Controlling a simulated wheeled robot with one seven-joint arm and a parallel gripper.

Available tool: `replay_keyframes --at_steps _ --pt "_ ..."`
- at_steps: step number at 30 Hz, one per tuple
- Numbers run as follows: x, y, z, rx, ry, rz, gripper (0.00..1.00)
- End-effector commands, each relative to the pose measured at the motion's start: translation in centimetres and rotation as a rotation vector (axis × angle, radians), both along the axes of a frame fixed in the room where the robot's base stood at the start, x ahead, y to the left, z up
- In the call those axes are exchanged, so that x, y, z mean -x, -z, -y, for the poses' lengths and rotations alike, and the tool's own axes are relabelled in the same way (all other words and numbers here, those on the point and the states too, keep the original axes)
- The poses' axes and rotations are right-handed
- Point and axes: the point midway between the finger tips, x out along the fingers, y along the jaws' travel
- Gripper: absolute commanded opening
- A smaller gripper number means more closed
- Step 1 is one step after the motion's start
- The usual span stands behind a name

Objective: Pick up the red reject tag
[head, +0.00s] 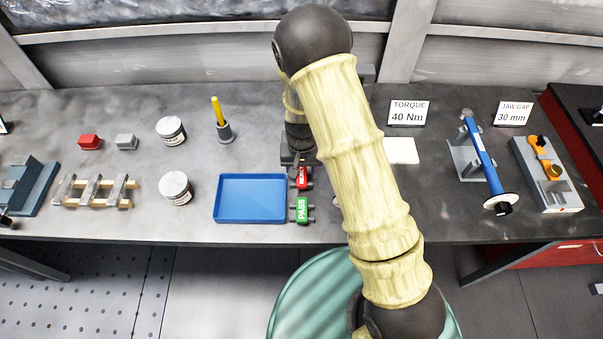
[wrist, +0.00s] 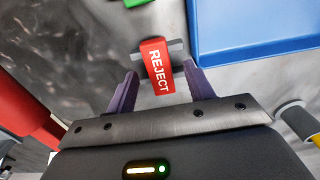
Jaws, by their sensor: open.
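The red reject tag (wrist: 156,67) lies in the wrist view with its white REJECT lettering showing, on a small grey holder (wrist: 176,46). My gripper (wrist: 160,79) is open, with one dark purple finger on each side of the tag's near end. I cannot tell whether either finger touches it.
A blue tray (head: 250,220) stands close to the left of the tags. A yellow-handled tool (head: 218,112) stands upright in a holder behind the tray. White jars (head: 176,188), a red block (head: 90,142) and a grey block (head: 126,142) are farther left.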

Motion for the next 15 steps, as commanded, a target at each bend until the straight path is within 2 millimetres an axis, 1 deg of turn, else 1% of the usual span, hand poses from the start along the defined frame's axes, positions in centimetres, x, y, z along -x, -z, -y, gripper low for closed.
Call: replay_keyframes --at_steps 4,15 --pt "0.0 0.8 -0.01 0.0 0.0 0.0 0.53" --pt "-0.01 0.82 -0.02 -0.001 0.0 0.001 0.53"
